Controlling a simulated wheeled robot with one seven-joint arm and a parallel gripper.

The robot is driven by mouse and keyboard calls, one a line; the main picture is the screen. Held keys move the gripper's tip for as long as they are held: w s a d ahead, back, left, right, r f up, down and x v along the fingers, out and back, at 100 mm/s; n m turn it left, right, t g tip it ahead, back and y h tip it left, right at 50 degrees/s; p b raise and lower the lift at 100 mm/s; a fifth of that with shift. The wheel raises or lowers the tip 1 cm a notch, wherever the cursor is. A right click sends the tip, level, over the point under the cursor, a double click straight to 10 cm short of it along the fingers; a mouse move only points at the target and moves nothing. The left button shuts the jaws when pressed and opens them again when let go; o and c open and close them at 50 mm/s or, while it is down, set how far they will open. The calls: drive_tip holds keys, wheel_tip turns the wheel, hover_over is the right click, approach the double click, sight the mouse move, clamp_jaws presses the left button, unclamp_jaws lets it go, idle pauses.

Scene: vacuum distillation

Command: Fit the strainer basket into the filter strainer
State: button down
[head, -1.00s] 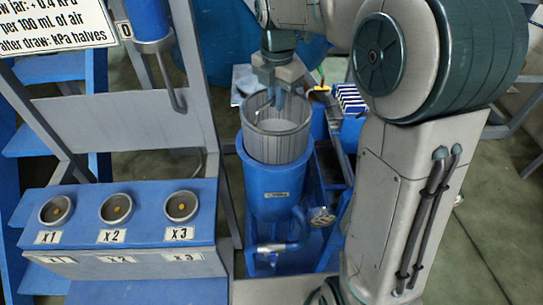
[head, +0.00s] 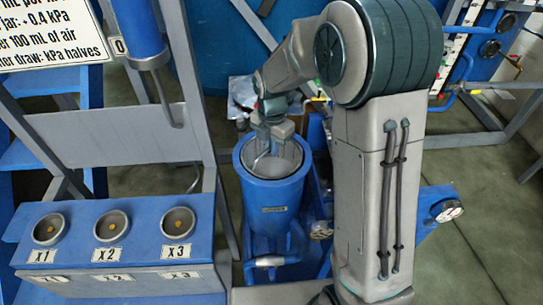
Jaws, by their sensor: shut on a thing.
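The filter strainer (head: 273,205) is a blue upright cylinder with an open top, in the middle of the head view. The grey strainer basket (head: 288,158) sits down inside it, with its inner wall showing within the blue rim. My gripper (head: 266,160) is at the mouth of the strainer, pointing down, shut on the basket's handle. The basket's lower part is hidden inside the cylinder. I cannot tell whether it rests on the bottom.
A blue panel with several round cups, labelled x1 (head: 47,229), x2 (head: 111,226) and x3 (head: 178,223), stands at the left. A grey frame rises behind it. Open floor (head: 470,265) lies at the lower right.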

drive_tip(key=shift+f, duration=2.25)
drive_tip(key=c, duration=1.5)
unclamp_jaws()
drive_tip(key=shift+c, duration=0.2)
wheel_tip(320, 180, up, 12)
drive_tip(key=shift+r, duration=0.1)
drive_tip(key=shift+s+d+r, duration=0.15)
drive_tip(key=shift+r, duration=0.05)
drive_tip(key=s+d+r+m+t, duration=0.1)
drive_tip(key=s+d+m, duration=0.3)
drive_tip(key=s+m, duration=0.6)
drive_tip(key=s+d+r+m+t, duration=0.2)
drive_tip(key=s+d+m, duration=0.3)
drive_tip(key=s+m, duration=0.5)
drive_tip(key=shift+s+d+r+m, duration=0.3)
drive_tip(key=shift+s+m, duration=0.1)
drive_tip(key=shift+m, duration=3.1)
